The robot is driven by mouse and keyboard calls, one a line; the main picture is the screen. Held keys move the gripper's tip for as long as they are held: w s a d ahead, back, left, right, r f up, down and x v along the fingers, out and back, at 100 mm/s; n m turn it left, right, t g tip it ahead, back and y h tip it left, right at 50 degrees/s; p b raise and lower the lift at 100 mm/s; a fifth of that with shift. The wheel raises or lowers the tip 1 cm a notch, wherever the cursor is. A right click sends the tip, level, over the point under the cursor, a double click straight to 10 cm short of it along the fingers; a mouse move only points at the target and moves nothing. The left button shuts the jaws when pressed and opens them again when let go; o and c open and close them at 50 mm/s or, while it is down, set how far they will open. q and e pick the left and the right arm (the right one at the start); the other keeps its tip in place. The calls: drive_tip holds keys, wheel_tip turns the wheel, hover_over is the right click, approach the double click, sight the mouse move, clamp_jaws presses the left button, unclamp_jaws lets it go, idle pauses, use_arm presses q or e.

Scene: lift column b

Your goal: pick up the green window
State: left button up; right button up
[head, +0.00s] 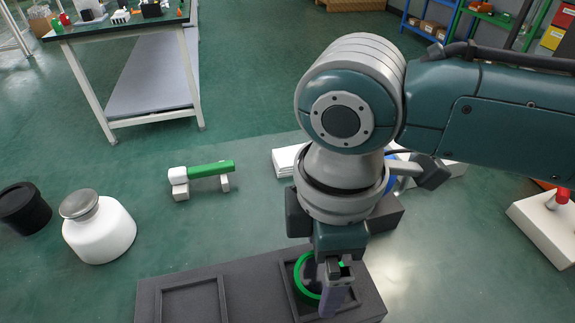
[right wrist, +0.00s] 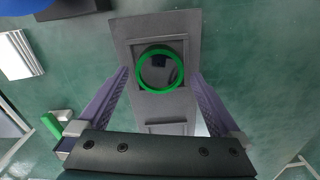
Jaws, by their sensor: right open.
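The green window is a round green ring (head: 297,278) lying in the right square recess of a dark grey tray (head: 240,277). The ring also shows whole in the right wrist view (right wrist: 141,72), with a grey and dark middle. My right gripper (head: 328,300) points down over that recess and hides part of the ring in the head view. In the right wrist view its two purple fingers (right wrist: 160,75) are spread wide, one on each side of the ring, with nothing between them. I cannot tell how far above the ring the fingertips are. My left gripper is not in view.
The tray's left recess (head: 190,300) looks empty. A white jar with a grey lid (head: 100,230), a black cup (head: 24,208) and a green-and-white cylinder on small supports (head: 210,170) stand to the left. A workbench (head: 120,25) is at the back left.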

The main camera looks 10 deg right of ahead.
drive_tip(key=shift+f, duration=0.9)
drive_tip(key=shift+c, duration=0.2)
drive_tip(key=c, duration=1.2)
